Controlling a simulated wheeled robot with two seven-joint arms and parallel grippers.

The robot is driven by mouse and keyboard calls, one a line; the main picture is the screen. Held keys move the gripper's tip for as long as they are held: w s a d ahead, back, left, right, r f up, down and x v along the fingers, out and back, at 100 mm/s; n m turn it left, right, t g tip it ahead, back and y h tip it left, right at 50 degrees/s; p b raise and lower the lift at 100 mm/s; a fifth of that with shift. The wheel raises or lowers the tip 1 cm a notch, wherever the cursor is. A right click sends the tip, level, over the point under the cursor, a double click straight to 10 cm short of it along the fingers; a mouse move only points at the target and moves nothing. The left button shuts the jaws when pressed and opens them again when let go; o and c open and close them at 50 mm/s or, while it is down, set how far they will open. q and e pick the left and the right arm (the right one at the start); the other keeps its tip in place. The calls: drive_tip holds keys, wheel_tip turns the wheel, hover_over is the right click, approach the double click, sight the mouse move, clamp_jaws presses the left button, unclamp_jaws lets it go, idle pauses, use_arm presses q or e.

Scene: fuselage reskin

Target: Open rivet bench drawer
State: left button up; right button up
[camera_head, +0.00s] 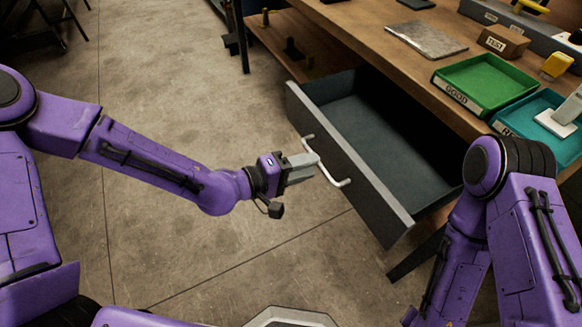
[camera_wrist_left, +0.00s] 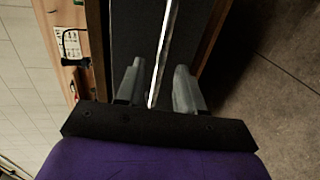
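The rivet bench drawer (camera_head: 385,150) is pulled out from under the wooden bench, and its inside is bare. Its dark front panel (camera_head: 340,160) carries a white bar handle (camera_head: 333,172). My left gripper (camera_head: 312,163) is at the handle's upper part, in front of the panel. In the left wrist view its two grey fingers (camera_wrist_left: 157,88) stand apart. A bright bar (camera_wrist_left: 163,50) runs between them, with gaps on both sides; I take it for the handle. My right arm shows at the right, but its gripper is out of view.
The bench top (camera_head: 375,40) holds a green tray (camera_head: 490,82), a teal tray (camera_head: 532,120), a grey plate (camera_head: 425,40) and a small brown box (camera_head: 503,40). Bench legs stand near the drawer. The concrete floor (camera_head: 190,90) left of the drawer is clear.

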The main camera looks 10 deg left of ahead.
use_arm(q)
drive_tip(key=p+v, duration=0.1)
drive_tip(key=v, duration=0.7)
